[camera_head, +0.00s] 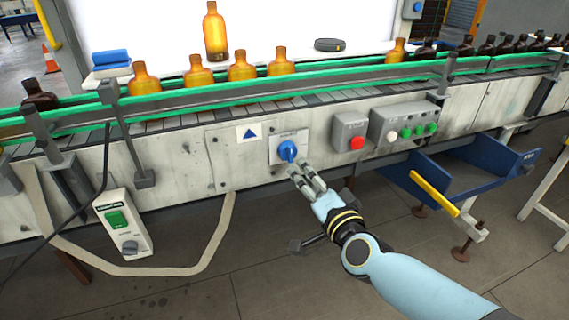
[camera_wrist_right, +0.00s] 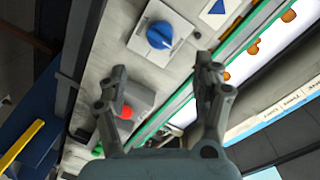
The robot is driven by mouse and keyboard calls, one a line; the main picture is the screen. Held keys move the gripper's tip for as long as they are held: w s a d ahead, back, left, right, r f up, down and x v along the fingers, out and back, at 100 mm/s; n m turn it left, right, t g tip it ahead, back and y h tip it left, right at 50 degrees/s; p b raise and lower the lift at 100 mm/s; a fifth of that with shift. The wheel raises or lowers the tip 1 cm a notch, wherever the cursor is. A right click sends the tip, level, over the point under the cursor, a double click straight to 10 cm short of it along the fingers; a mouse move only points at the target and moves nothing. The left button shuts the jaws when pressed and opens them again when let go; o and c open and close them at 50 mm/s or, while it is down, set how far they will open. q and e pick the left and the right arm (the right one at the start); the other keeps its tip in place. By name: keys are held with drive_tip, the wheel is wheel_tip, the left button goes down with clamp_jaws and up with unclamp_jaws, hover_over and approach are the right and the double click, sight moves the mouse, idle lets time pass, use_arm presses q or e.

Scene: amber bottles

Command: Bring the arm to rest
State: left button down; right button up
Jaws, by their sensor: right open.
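My right gripper (camera_head: 304,178) reaches in from the lower right in the head view, its fingertips just below the blue rotary knob (camera_head: 287,151) on the conveyor's front panel. In the right wrist view the gripper (camera_wrist_right: 162,78) is open and empty. The blue knob (camera_wrist_right: 160,35) lies beyond the fingertips there, on its pale plate, apart from both fingers. My left gripper is not in view.
A red button box (camera_head: 350,132) and a grey box with green buttons (camera_head: 403,124) sit right of the knob. A blue open bin (camera_head: 480,176) juts out below. Amber bottles (camera_head: 239,67) line the conveyor. A switch box (camera_head: 123,222) hangs at left.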

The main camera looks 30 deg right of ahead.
drive_tip(key=s+a+f+n+g+y+b, duration=0.1)
drive_tip(key=s+f+n+g+b, duration=0.1)
drive_tip(key=s+f, duration=0.65)
drive_tip(key=s+a+f+n+g+y+b, duration=0.1)
drive_tip(key=s+f+n+g+b, duration=0.2)
drive_tip(key=f, duration=1)
drive_tip(key=s+f+n+g+y+b, duration=0.15)
drive_tip(key=s+f, duration=0.35)
drive_tip(key=f, duration=0.6)
drive_tip(key=s+f+n+g+b, duration=0.1)
drive_tip(key=s+f+n+g, duration=0.2)
drive_tip(key=s+f, duration=0.4)
drive_tip(key=s+f+n+g+b, duration=0.1)
drive_tip(key=s+f+n+g, duration=0.3)
drive_tip(key=s, duration=1.6)
wheel_tip(320, 180, down, 3)
drive_tip(key=shift+s+r+g, duration=0.1)
drive_tip(key=shift+s+g, duration=0.1)
drive_tip(key=shift+g, duration=0.75)
drive_tip(key=shift+a+n, duration=0.1)
drive_tip(key=shift+n, duration=0.15)
